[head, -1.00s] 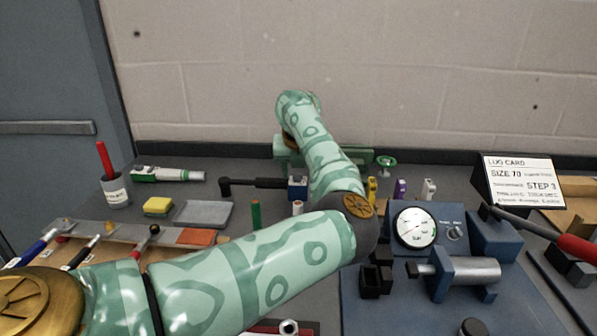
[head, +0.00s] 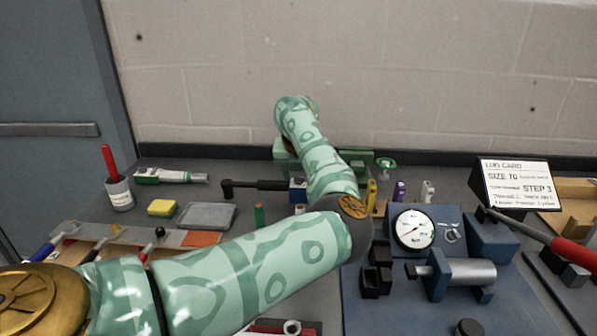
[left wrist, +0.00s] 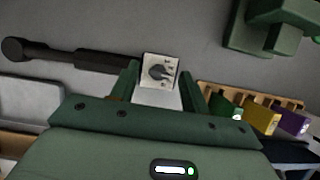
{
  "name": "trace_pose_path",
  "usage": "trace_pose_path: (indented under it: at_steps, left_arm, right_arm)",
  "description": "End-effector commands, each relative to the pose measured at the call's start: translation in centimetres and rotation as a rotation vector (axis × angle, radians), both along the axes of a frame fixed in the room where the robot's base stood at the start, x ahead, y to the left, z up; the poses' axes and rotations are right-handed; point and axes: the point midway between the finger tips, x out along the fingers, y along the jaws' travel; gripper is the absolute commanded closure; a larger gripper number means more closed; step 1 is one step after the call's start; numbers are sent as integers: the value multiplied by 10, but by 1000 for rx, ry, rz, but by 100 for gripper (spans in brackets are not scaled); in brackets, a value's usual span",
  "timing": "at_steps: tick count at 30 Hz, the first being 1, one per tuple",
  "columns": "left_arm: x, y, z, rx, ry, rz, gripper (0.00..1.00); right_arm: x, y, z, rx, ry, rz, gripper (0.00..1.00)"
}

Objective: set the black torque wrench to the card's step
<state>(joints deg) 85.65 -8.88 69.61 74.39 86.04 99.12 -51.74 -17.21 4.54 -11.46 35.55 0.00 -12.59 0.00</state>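In the head view my arm mostly hides this hand. My right gripper is out of view.
A blue fixture with a round gauge (head: 415,229) stands at right, near a red-handled tool (head: 572,252). A grey tray (head: 207,215), yellow sponge (head: 161,207) and cup (head: 120,195) are left. Coloured pieces in a wooden rack (left wrist: 262,116) and a green device (left wrist: 270,25) are near the hand.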

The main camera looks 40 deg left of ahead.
Motion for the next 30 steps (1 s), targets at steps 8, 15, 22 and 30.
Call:
trace_pose_path:
  at_steps: [8,15,22,30]
  left_arm:
    - [0,0,2,0,-1,1,55]
    - [-12,-9,43,0,-6,1,55]
    - [-31,-25,103,0,-7,0,55]
    - [-45,-37,145,0,-2,1,55]
  right_arm:
    - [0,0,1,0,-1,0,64]
    - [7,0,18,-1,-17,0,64]
    - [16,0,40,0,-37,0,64]
    - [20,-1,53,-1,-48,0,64]
